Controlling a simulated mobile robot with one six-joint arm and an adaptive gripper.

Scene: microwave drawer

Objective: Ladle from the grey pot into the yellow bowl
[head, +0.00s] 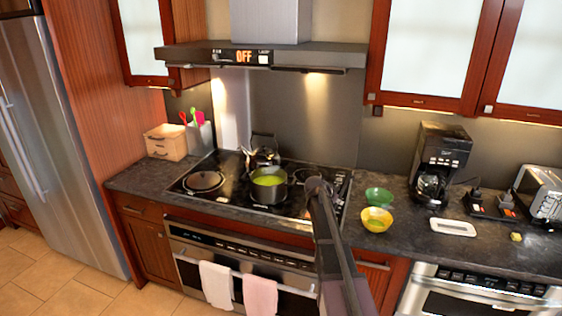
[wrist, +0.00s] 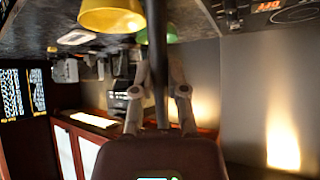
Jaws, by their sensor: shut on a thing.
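The grey pot (head: 268,195) stands on the cooktop with green liquid in it. The yellow bowl (head: 376,222) is on the dark counter right of the cooktop; it also shows upside down in the wrist view (wrist: 110,18). My gripper (head: 317,184) is between the pot and the yellow bowl in the head view, above the cooktop's right side. In the wrist view my gripper (wrist: 158,75) is shut on a dark, straight handle (wrist: 157,45), likely the ladle's. The handle runs out at the top edge; its scoop end is not visible.
A green bowl (head: 379,195) sits just behind the yellow bowl. A kettle (head: 262,156) is behind the pot and a dark lidded pan (head: 204,181) to its left. A white dish (head: 453,228) and coffee maker (head: 440,165) are further right. The range hood (head: 260,56) hangs above.

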